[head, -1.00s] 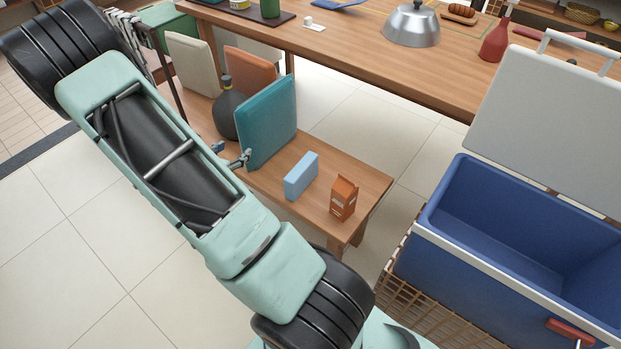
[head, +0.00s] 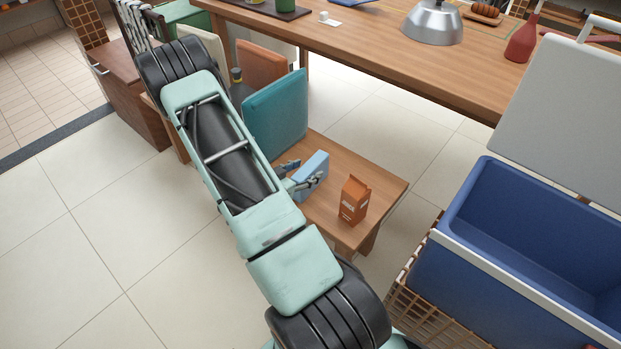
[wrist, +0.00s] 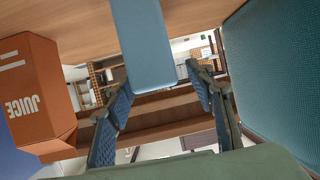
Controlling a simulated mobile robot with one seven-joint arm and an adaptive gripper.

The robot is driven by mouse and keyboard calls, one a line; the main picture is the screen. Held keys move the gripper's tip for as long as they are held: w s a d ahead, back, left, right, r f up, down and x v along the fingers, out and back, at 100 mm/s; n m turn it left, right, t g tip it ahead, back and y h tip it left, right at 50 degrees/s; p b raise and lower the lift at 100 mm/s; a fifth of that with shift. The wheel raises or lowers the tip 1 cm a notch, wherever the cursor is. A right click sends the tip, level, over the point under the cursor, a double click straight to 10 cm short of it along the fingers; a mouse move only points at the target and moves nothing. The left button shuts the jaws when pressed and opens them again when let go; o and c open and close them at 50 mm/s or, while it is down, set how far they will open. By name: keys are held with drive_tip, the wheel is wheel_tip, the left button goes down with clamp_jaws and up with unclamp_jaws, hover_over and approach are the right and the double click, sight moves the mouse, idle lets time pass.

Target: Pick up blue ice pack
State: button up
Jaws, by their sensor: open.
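The light blue ice pack (head: 314,174) stands on the wooden bench (head: 375,172), between the teal cushion and the orange juice carton. In the wrist view the ice pack (wrist: 145,45) comes down from the top centre, with its end close to the space between my fingers. My gripper (head: 295,176) is open beside the ice pack in the head view, one finger on each side or nearly so. In the wrist view my gripper (wrist: 163,100) shows two spread blue-padded fingers with nothing clamped. My arm hides part of the bench.
The orange juice carton (head: 354,200) stands close on the right and shows in the wrist view (wrist: 38,95). The teal cushion (head: 276,115) stands close on the other side. An open blue cooler (head: 520,240) is to the right. A long table (head: 390,55) is behind.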

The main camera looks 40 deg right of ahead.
sight(311, 168)
drive_tip(key=x, duration=0.3)
drive_tip(key=shift+d+b, duration=0.15)
drive_tip(key=shift+b, duration=0.15)
drive_tip(key=shift+c, duration=0.5)
clamp_jaws()
